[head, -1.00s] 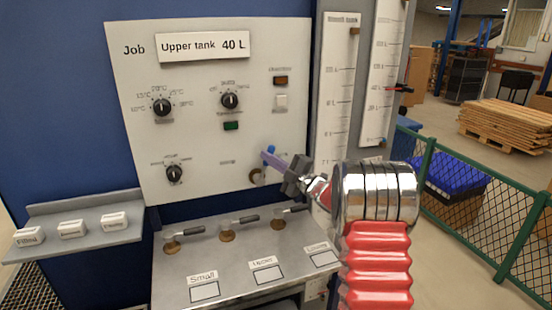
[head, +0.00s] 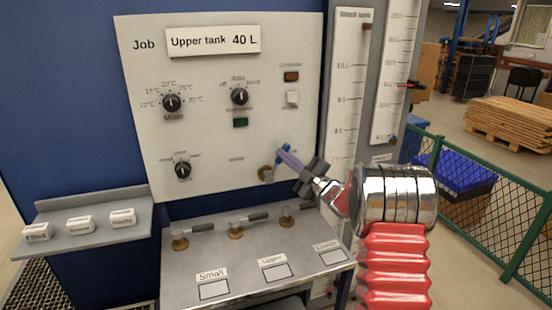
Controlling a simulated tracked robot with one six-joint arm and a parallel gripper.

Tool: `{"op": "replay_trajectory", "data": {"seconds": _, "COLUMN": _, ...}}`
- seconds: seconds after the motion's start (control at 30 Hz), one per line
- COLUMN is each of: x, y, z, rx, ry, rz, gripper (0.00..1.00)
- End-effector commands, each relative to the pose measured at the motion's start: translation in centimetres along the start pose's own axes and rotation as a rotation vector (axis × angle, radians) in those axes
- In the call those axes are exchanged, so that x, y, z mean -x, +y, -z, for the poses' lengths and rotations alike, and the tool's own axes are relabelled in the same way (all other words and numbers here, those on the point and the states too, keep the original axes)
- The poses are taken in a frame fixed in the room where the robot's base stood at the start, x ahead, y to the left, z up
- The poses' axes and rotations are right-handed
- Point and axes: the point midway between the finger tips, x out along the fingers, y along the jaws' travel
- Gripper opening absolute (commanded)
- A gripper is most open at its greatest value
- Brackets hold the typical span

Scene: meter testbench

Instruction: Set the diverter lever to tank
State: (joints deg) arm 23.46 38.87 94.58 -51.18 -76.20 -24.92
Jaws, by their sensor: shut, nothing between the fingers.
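The diverter lever appears to be the one at the panel's lower right, with a brass hub (head: 266,174) and a blue tip (head: 283,150). The tip is up and to the right of the hub. My gripper (head: 286,156) is shut, its purple fingers pointing up-left at the blue tip. The fingers overlap the lever in this view, and I cannot tell whether they touch it. They hide part of the lever. A small label (head: 237,159) lies left of the hub, too blurred to read. The area right of the lever is partly covered by the gripper.
The white panel (head: 210,60) carries several knobs, lamps and a sign reading "Upper tank 40 L". Below it, a steel shelf (head: 190,262) has three valves with dark handles. Tall gauges (head: 349,75) stand at the right. A green fence (head: 433,165) is further right.

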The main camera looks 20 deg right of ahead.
Motion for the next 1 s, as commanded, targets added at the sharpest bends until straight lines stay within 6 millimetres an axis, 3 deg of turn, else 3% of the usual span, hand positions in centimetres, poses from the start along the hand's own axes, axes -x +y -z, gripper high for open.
{"op": "replay_trajectory", "data": {"seconds": 0.27, "x": 0.1, "y": 0.0, "z": -0.2, "rx": -0.002, "ry": -0.013, "rz": -0.001, "gripper": 0.00}}
{"op": "replay_trajectory", "data": {"seconds": 0.6, "x": -1.5, "y": -0.3, "z": 3.6, "rx": 0.000, "ry": -0.001, "rz": 0.001, "gripper": 0.00}}
{"op": "replay_trajectory", "data": {"seconds": 1.0, "x": 4.6, "y": -0.1, "z": 3.5, "rx": 0.000, "ry": -0.004, "rz": 0.000, "gripper": 0.00}}
